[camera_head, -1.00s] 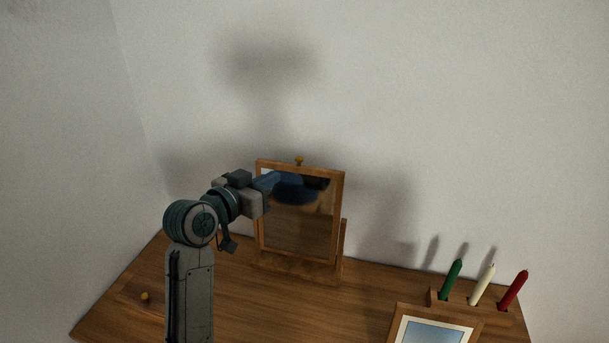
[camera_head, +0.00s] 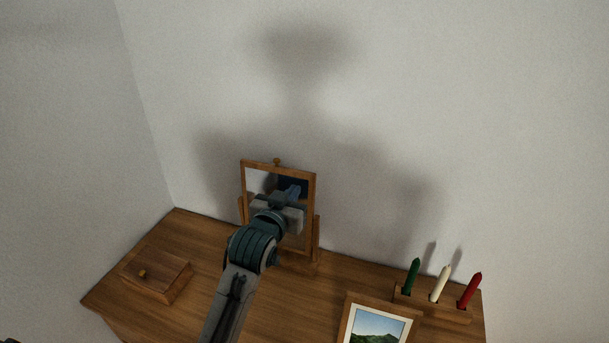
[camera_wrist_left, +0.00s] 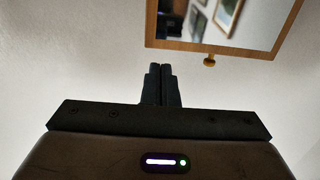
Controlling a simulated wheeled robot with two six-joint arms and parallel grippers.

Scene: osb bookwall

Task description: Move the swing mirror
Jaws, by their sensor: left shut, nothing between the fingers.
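The swing mirror (camera_head: 278,168) has a brown wooden frame with a small round knob (camera_head: 277,161) on its top edge. It stands between wooden posts at the back of the desk, near the wall. My left gripper (camera_wrist_left: 160,72) is shut and empty. In the head view, my left arm's wrist covers the mirror's lower middle, and the fingertips are hard to make out against the glass. In the left wrist view, the mirror (camera_wrist_left: 197,46) and its knob (camera_wrist_left: 209,61) are at the upper right, apart from the fingers. My right gripper is not in view.
A wooden box (camera_head: 158,273) with a knob is on the desk's left. A picture frame (camera_head: 346,326) and a holder (camera_head: 440,309) with green, white and red candles are at the right. Bare desk (camera_head: 205,255) lies between box and arm. The wall (camera_head: 450,130) is close behind.

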